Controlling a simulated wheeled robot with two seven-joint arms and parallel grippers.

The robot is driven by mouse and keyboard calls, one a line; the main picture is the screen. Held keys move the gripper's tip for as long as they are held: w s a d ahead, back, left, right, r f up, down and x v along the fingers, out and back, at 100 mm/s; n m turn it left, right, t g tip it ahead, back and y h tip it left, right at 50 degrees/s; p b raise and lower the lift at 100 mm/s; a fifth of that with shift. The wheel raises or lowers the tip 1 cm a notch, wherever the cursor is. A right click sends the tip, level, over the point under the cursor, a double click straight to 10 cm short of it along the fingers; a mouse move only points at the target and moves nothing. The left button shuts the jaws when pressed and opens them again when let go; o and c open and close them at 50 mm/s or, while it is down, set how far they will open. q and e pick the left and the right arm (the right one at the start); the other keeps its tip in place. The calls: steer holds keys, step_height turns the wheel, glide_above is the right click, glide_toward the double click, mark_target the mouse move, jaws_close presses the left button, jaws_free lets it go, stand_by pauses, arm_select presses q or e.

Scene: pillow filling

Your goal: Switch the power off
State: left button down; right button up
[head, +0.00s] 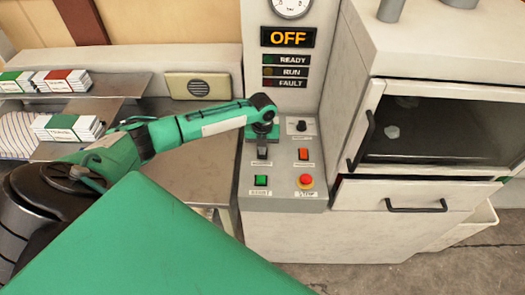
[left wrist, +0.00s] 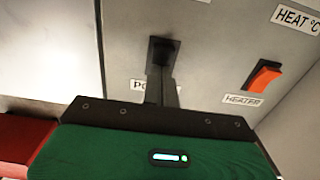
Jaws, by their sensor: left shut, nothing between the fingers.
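The control panel (head: 284,201) stands in the middle of the head view, below a display (head: 288,37) that reads OFF in orange. My left gripper (head: 262,151) is over the panel's upper left. In the left wrist view its shut fingers (left wrist: 162,86) reach to the dark power switch (left wrist: 164,47) and hold nothing. The fingers cover part of the switch and of its label, of which "PO" shows. Whether they touch the switch I cannot tell. My right gripper is out of view.
An orange heater switch (head: 303,154) is right of the gripper, with a black knob (head: 301,126) behind it. A green start button (head: 261,181) and red stop button (head: 306,181) are nearer. An oven-like cabinet (head: 436,190) stands right; shelves with packets (head: 67,80) are left.

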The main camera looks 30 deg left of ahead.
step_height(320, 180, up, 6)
steer(key=p, duration=0.6)
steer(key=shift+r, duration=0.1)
stand_by(0.4)
